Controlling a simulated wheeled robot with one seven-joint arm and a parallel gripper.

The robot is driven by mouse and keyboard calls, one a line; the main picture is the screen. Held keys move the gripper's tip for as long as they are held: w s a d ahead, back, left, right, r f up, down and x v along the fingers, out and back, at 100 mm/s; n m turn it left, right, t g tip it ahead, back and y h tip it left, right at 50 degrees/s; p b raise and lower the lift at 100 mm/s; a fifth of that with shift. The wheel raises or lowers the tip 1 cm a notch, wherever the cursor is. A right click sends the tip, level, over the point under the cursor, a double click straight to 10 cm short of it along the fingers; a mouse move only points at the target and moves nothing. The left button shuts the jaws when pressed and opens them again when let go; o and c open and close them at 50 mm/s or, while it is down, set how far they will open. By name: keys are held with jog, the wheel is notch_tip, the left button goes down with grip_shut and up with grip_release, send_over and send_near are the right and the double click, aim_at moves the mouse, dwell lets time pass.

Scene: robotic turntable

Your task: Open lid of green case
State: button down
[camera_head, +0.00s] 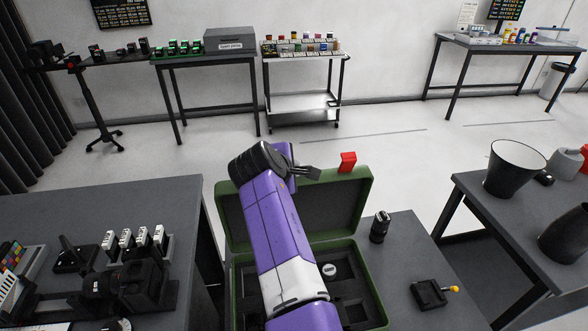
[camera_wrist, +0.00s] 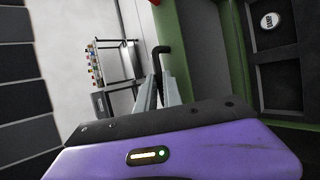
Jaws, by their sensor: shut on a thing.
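The green case (camera_head: 362,249) stands on a dark table with its lid (camera_head: 340,203) raised. The lid leans up at the back and its dark lining faces me. A red latch-like piece (camera_head: 347,162) sticks up from the lid's top edge. My gripper (camera_head: 312,172) is at that edge, left of the red piece. In the wrist view, my gripper (camera_wrist: 158,90) is shut on a black bent handle (camera_wrist: 161,52) beside the green rim. My arm hides part of the lid and the case's inside. A round white-topped item (camera_head: 329,270) sits in the case.
A small black cylinder (camera_head: 380,226) and a black tray with a yellow-tipped item (camera_head: 430,293) lie right of the case. A table with camera gear (camera_head: 130,285) is at left. Another table at right carries a large dark cone (camera_head: 514,170). Open floor lies behind the lid.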

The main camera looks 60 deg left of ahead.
jog(key=shift+a+r, duration=0.1)
jog(key=shift+r, duration=0.2)
jog(key=c, duration=1.7)
grip_release()
jog(key=shift+o, duration=1)
jog(key=shift+f, duration=0.15)
jog(key=v, duration=0.8)
jog(key=shift+b, duration=0.35)
jog(key=shift+f, duration=0.1)
